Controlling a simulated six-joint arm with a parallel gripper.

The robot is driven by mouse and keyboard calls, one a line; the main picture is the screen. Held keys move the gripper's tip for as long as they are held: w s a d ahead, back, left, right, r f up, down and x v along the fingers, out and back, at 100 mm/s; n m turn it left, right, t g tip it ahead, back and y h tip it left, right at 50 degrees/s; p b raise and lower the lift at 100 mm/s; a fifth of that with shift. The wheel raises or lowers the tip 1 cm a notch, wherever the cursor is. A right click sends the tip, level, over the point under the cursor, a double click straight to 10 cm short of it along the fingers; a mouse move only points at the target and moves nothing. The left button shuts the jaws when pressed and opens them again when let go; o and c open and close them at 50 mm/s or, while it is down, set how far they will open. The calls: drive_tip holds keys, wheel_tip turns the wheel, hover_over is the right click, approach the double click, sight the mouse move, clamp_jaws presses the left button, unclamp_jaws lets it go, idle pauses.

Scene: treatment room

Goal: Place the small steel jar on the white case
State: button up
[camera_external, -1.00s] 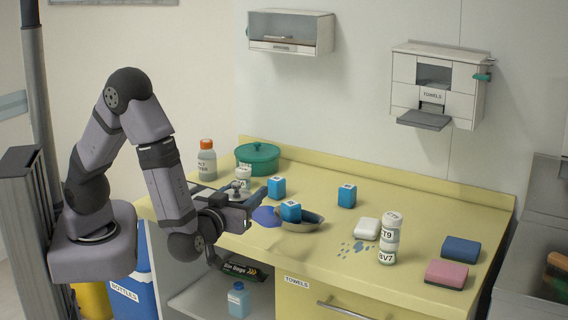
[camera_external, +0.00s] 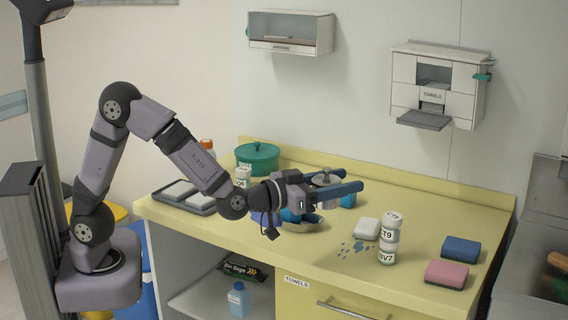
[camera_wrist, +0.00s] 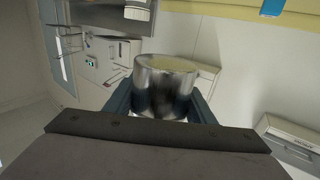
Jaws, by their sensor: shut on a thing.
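My gripper (camera_external: 346,181) is shut on the small steel jar (camera_external: 325,179), holding it above the middle of the counter. In the wrist view the shiny jar (camera_wrist: 163,88) sits between both fingers. A small white rounded block (camera_external: 367,228), which may be the white case, lies on the counter to the right of and below the gripper. Flat white pieces (camera_external: 180,190) also lie in a grey tray (camera_external: 163,200) at the counter's left end. I cannot tell for certain which is the case.
Blue (camera_external: 461,249) and pink (camera_external: 447,273) sponges lie at right. A green pot (camera_external: 257,158) stands at the back.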

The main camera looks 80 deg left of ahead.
drive_tip(key=w+a+f+m+h+b, duration=0.2)
drive_tip(key=w+f+m+h+b, duration=0.1)
drive_tip(key=w+f+h+b, duration=0.1)
drive_tip(key=shift+w+f+m+h+b, duration=0.15)
drive_tip(key=shift+f+m+h+b, duration=0.25)
drive_tip(key=shift+f+h+b, duration=0.45)
drive_tip(key=shift+f, duration=0.15)
drive_tip(key=shift+f, duration=4.75)
drive_tip(key=shift+f, duration=0.2)
drive_tip(key=o, duration=1.2)
drive_tip(key=shift+c, duration=0.2)
